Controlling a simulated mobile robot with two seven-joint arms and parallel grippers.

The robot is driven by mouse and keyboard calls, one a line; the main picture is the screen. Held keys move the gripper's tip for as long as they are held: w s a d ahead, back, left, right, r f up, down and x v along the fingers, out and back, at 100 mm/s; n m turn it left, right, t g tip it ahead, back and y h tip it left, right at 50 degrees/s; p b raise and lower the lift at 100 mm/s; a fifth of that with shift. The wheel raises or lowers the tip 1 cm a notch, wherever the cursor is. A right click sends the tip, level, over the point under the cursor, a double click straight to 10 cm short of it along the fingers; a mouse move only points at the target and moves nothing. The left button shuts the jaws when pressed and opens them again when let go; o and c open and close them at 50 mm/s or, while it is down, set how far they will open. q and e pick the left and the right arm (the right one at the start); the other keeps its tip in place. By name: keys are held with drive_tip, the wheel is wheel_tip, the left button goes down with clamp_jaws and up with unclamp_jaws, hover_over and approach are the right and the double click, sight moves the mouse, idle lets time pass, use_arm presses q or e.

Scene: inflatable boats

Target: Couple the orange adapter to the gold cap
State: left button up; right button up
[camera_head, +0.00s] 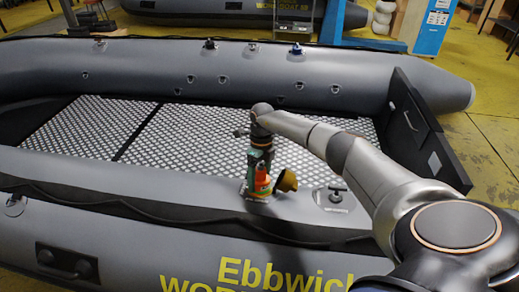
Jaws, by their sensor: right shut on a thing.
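The orange adapter (262,181) is upright at the top of the boat's near tube, over a pale round fitting. My right gripper (261,168) points down from above and is shut on the adapter; its fingers hide part of it. The gold cap (287,181) is just right of the adapter, tilted, at the same fitting. I cannot tell whether the adapter and the cap touch. My left gripper is not in view.
The grey inflatable boat (120,170) fills the view, with a patterned metal floor (90,130) inside. A black-capped valve (336,194) is right of the gold cap. A blue cap (297,49) and a dark cap (210,44) are on the far tube.

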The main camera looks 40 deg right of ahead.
drive_tip(key=shift+s+f+m, duration=0.15)
drive_tip(key=shift+m, duration=0.25)
drive_tip(key=o, duration=1.2)
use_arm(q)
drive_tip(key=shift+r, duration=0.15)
use_arm(e)
drive_tip(key=shift+r, duration=0.2)
drive_tip(key=r+p, duration=0.1)
drive_tip(key=r, duration=0.2)
drive_tip(key=w+d+r+p, duration=0.1)
drive_tip(key=r, duration=0.3)
drive_tip(key=r+p, duration=0.1)
drive_tip(key=r, duration=0.3)
drive_tip(key=shift+w+d+r, duration=0.1)
drive_tip(key=shift+w+d, duration=0.2)
drive_tip(key=shift+d, duration=0.1)
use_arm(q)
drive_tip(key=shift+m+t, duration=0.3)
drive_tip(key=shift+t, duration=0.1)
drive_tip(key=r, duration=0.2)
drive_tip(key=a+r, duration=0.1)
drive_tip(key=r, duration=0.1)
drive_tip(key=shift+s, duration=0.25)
use_arm(e)
drive_tip(key=shift+d+r, duration=0.1)
drive_tip(key=shift+r, duration=0.3)
